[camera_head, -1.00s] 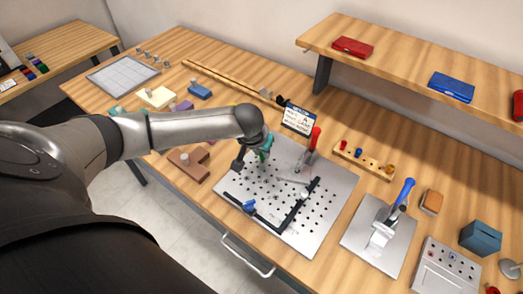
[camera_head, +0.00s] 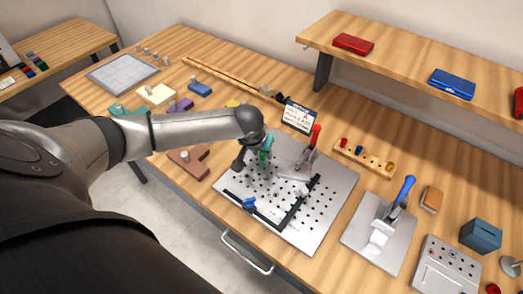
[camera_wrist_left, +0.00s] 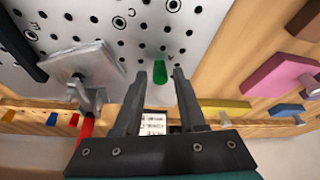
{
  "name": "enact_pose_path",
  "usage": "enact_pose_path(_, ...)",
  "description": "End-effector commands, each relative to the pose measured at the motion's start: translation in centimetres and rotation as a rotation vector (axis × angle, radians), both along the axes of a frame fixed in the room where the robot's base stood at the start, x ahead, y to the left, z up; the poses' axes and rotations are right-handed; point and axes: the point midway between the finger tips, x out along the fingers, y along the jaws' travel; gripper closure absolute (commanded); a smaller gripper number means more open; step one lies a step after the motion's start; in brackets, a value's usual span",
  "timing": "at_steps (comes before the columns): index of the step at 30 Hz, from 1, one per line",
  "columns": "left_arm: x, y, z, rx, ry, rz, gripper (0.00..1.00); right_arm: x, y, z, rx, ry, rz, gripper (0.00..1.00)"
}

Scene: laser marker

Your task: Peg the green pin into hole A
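The green pin (camera_head: 263,155) is at the far left part of the perforated metal plate (camera_head: 310,225), below my left gripper (camera_head: 254,162). In the left wrist view the green pin (camera_wrist_left: 160,71) shows between the two fingertips of my left gripper (camera_wrist_left: 161,76), with a gap on each side. The fingers are open around it and do not appear to press on it. The plate (camera_wrist_left: 205,25) carries many dark holes and a few circled marks. I cannot read which one is hole A, nor tell whether the pin's lower end is in a hole. My right gripper is not in view.
A red-handled clamp (camera_head: 312,145) stands close right of my left gripper. Black rails (camera_head: 268,217) and a blue knob (camera_head: 249,203) sit on the plate. A wooden peg rack (camera_head: 365,160) and a sign (camera_head: 298,117) stand behind. A brown block (camera_head: 190,165) lies left.

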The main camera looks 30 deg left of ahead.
Motion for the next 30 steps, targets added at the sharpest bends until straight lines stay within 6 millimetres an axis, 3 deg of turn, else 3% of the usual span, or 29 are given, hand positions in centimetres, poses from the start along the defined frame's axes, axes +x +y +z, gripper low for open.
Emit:
enact_pose_path(4,0.0,0.0,0.0,0.0,0.0,0.0,0.44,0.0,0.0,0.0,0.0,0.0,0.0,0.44)
enact_pose_path(14,-0.1,0.0,0.4,0.0,0.0,0.0,0.44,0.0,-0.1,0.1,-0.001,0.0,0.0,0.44)
enact_pose_path(20,-1.1,-0.2,2.7,0.0,-0.001,-0.002,0.44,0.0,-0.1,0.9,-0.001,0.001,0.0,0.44)
enact_pose_path(30,-3.5,-0.6,8.8,0.001,-0.001,-0.002,0.44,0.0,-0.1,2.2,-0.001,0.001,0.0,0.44)
